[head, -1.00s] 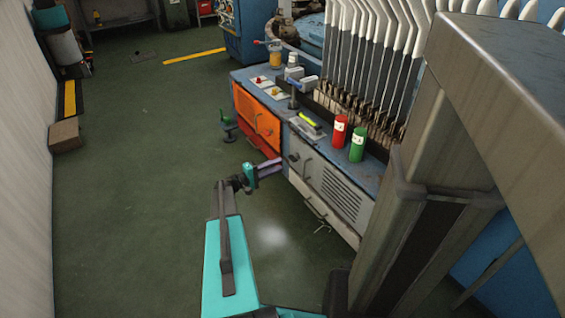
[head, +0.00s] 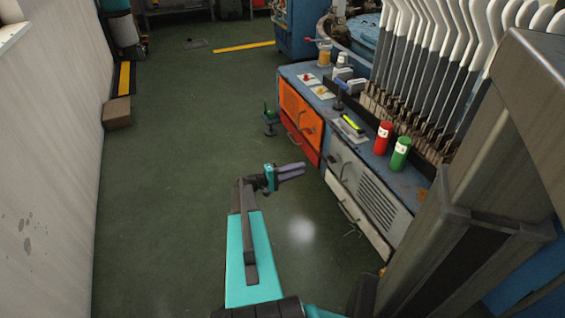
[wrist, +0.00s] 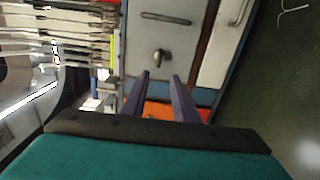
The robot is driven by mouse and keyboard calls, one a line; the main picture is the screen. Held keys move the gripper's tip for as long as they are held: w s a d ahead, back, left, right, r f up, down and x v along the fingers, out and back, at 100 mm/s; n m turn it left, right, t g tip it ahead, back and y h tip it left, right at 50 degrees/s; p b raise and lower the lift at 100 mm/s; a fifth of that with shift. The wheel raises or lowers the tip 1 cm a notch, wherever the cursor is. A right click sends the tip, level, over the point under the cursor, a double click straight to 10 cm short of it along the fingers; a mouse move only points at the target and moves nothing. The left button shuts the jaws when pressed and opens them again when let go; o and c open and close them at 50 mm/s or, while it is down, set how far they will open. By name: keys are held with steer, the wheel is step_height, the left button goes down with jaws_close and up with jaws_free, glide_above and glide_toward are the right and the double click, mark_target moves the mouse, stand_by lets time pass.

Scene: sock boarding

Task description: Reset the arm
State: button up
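My arm is teal with dark joints and reaches forward over the green floor in the head view. My gripper (head: 304,170) points right toward the workbench, with floor showing between its fingertips and the bench front in that view. In the wrist view my gripper (wrist: 161,75) shows two dark purple fingers standing apart, with nothing between them. The fingers face the workbench's grey front.
The blue workbench (head: 375,165) has an orange door (head: 300,117) and grey panels. Red (head: 383,137) and green (head: 401,153) cylinders stand on it before a row of sock boards (head: 440,60). A cardboard box (head: 117,113) lies by the left wall. Open floor lies left of my arm.

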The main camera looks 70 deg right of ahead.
steer(key=w+a+r+n+t+h+p, duration=0.1)
steer(key=w+a+r+n+t+p, duration=0.15)
steer(key=w+a+p, duration=0.45)
steer(key=w+a+r+n+t+h+p, duration=0.3)
steer(key=w+a, duration=0.5)
steer(key=w, duration=0.6)
steer(key=w+a+f+n+t+y+p, duration=0.1)
steer(key=w+a+n+t+y+p, duration=0.2)
steer(key=a+p, duration=1.15)
steer(key=s+a+y, duration=0.4)
steer(key=s+a, duration=0.1)
steer(key=a, duration=0.9)
steer(key=s+a+y+p, duration=0.1)
steer(key=s+a+y, duration=0.3)
steer(key=a, duration=1.1)
steer(key=s+a+y+p, duration=0.1)
steer(key=s+a+y, duration=0.4)
steer(key=a, duration=1)
steer(key=shift+s+a+n+g, duration=0.15)
steer(key=shift+s+n+g, duration=0.2)
steer(key=shift+s, duration=0.1)
